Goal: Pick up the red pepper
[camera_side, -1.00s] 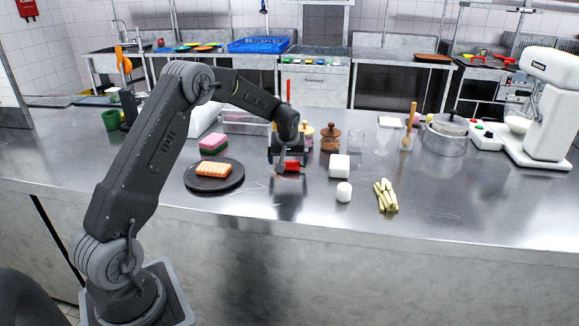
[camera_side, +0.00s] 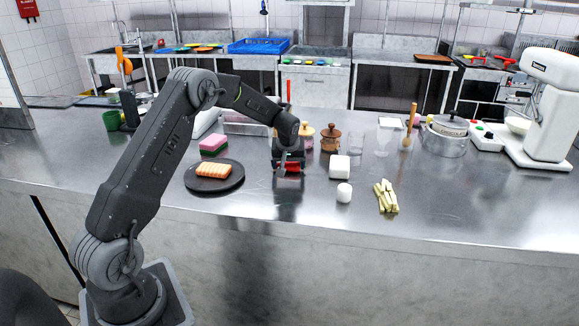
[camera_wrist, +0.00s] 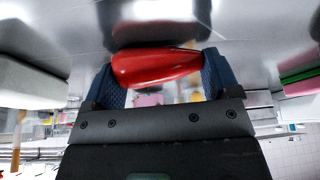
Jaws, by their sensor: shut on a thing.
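The red pepper (camera_wrist: 155,67) is smooth and glossy. In the wrist view it lies between the two blue fingers of my gripper (camera_wrist: 158,82), which is shut on it. In the side view my gripper (camera_side: 289,168) is low over the steel counter, and the red pepper (camera_side: 292,169) shows partly between its fingers. The gripper hides part of the pepper. I cannot tell whether the pepper touches the counter.
A dark plate (camera_side: 230,184) with a grilled piece (camera_side: 214,171) is left of my gripper. The front counter (camera_side: 300,220) is clear.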

